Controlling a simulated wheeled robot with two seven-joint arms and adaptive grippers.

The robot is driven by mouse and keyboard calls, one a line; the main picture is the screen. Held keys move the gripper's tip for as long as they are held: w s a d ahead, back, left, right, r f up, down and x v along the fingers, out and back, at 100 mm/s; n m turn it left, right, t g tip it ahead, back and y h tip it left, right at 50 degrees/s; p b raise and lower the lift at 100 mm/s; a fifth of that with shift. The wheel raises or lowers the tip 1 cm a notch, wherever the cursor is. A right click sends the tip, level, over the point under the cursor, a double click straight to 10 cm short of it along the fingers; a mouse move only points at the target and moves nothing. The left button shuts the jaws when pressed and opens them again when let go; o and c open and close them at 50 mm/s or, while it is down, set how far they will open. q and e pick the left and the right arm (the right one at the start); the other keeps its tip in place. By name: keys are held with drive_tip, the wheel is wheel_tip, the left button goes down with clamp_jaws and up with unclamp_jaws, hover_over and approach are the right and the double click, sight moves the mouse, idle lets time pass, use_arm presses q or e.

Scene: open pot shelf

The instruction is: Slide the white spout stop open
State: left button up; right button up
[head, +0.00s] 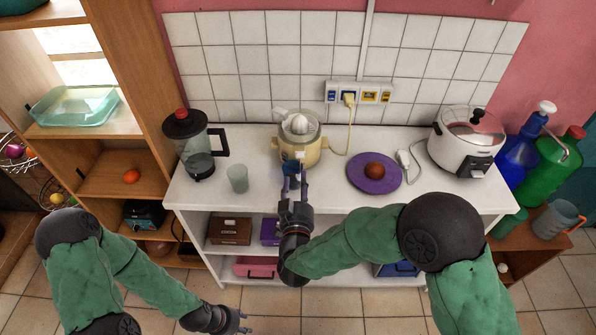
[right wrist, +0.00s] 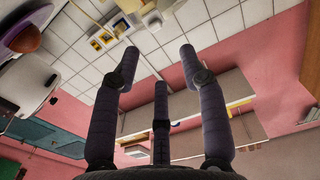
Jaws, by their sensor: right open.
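The citrus juicer (head: 311,150) stands on the white counter against the tiled wall, with a cream-yellow body and a white cone on top. A small white piece (head: 299,154) shows on its front, partly behind my fingers; I cannot tell for sure that it is the spout stop. My right gripper (head: 293,172) is in front of the juicer, with its fingers pointing at the spout area. In the right wrist view its fingers (right wrist: 159,62) are spread and nothing is between them. My left gripper (head: 236,320) hangs low over the floor, away from the counter; its opening is unclear.
A blender (head: 190,148) and a grey cup (head: 238,179) stand left of the juicer. A purple plate (head: 357,181) with a round brown-red item, a white device (head: 404,158) and a rice cooker (head: 459,149) stand right. A yellow cord (head: 346,127) runs to the wall sockets.

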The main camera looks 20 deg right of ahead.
drive_tip(key=shift+v, duration=1.15)
drive_tip(key=shift+f, duration=0.1)
wheel_tip(320, 180, down, 20)
drive_tip(key=s+a+n+g+y, duration=0.1)
drive_tip(key=a+n+g+y, duration=0.1)
drive_tip(key=g+y, duration=0.5)
drive_tip(key=s+a+f+m+g+y, duration=0.1)
drive_tip(key=s+f+g+y, duration=0.1)
drive_tip(key=s+f+g, duration=0.8)
drive_tip(key=s+f, duration=0.5)
drive_tip(key=s, duration=0.3)
drive_tip(key=shift+a, duration=0.25)
